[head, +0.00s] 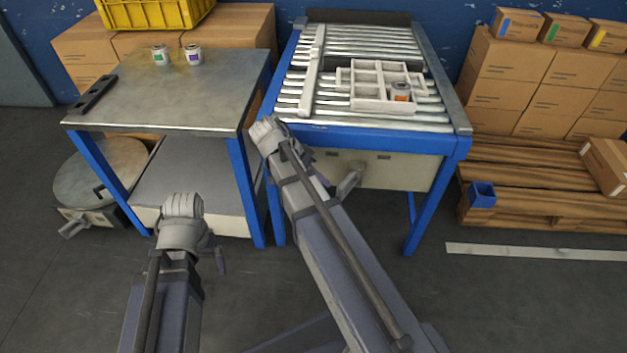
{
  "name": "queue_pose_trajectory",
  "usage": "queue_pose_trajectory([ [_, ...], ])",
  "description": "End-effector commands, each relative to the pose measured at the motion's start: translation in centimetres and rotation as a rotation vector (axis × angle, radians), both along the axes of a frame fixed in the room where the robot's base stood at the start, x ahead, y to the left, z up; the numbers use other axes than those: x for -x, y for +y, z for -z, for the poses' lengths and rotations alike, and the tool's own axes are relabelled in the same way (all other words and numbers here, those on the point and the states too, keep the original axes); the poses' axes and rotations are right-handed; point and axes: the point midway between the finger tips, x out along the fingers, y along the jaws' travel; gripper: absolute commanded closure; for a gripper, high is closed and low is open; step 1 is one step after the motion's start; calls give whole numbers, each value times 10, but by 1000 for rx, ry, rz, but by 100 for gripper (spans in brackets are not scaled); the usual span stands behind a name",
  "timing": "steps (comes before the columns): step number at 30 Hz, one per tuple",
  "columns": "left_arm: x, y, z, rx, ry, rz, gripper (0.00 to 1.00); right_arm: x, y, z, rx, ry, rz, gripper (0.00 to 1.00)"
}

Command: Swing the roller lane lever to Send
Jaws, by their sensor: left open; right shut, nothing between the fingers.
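The roller lane (440,97) is a blue-framed table topped with steel rollers. On its pale front panel (410,172), a grey lever (350,181) hangs down and to the left, below and between two small dark labels. I cannot read the labels. My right gripper (327,186) is shut and empty, just left of the lever and mostly hidden behind my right arm. I cannot tell whether it touches the lever. My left gripper (220,262) is open and empty, low in front of the steel table, mostly hidden by my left arm.
A white divided tray (357,104) with an orange-labelled can (401,92) sits on the rollers. The steel table (135,95) at left holds two cans and a dark bar. A pallet (510,205) of boxes stands at right.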

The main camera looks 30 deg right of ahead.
Motion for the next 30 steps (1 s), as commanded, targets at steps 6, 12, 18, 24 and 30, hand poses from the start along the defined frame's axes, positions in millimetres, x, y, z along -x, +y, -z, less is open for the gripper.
queue_pose_trajectory([
  [6,0,0,20,1,0,-2,7,5,-13,20,0,-1,1,100],
  [12,0,0,23,1,0,-4,7,7,-16,23,0,-1,-1,100],
  [18,0,0,22,1,0,-4,7,7,-16,22,0,0,-2,100],
  [24,0,0,22,1,0,-4,7,8,-16,22,0,0,-11,100],
  [30,0,0,23,1,0,-4,7,14,-17,22,2,0,-109,100],
])
